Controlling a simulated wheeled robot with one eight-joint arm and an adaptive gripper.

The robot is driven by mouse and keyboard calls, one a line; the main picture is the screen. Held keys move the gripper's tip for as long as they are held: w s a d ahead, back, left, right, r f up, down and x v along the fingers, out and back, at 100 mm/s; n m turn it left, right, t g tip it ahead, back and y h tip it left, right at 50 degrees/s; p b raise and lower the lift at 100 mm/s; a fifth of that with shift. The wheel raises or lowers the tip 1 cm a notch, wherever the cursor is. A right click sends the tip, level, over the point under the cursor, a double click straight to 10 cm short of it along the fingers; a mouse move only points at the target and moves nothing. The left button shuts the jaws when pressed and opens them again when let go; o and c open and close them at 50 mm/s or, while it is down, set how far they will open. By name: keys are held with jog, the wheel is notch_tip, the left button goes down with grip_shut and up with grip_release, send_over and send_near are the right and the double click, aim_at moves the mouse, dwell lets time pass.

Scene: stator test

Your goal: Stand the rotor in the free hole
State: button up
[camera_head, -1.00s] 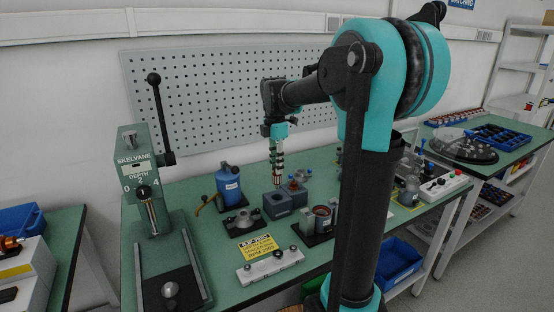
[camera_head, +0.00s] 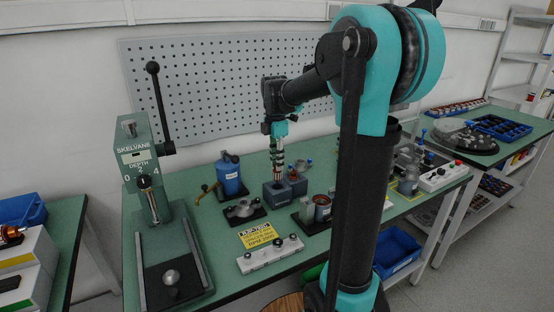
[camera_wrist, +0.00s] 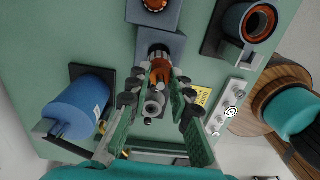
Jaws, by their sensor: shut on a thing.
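My gripper (camera_head: 277,150) points down over the bench and is shut on the rotor. The rotor (camera_wrist: 160,72) has a copper-orange band and a grey shaft, and it is held roughly upright between the green fingers. Its lower end meets the top of the nearer grey block (camera_head: 279,192) in the head view. In the wrist view the same block (camera_wrist: 174,42) lies beyond the rotor's end, and its hole is hidden. I cannot tell whether the rotor has entered it. The other grey block (camera_head: 298,185) stands just behind to the right, with a copper-coloured part (camera_wrist: 154,4) in its hole.
A blue bottle-like tank (camera_head: 228,176) stands left of the blocks. A metal part on a black plate (camera_head: 244,211), a yellow sign (camera_head: 259,235) and a white strip (camera_head: 270,255) lie in front. A copper-lined ring (camera_head: 322,207) stands to the right. The green press (camera_head: 139,150) is far left.

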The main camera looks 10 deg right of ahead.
aim_at(277, 174)
jog(key=shift+f, duration=1.35)
jog(key=shift+f, duration=0.1)
jog(key=shift+f, duration=1.35)
jog(key=o, duration=1)
notch_tip(277, 174, up, 12)
jog(key=shift+w+a, duration=0.1)
jog(key=shift+a, duration=0.05)
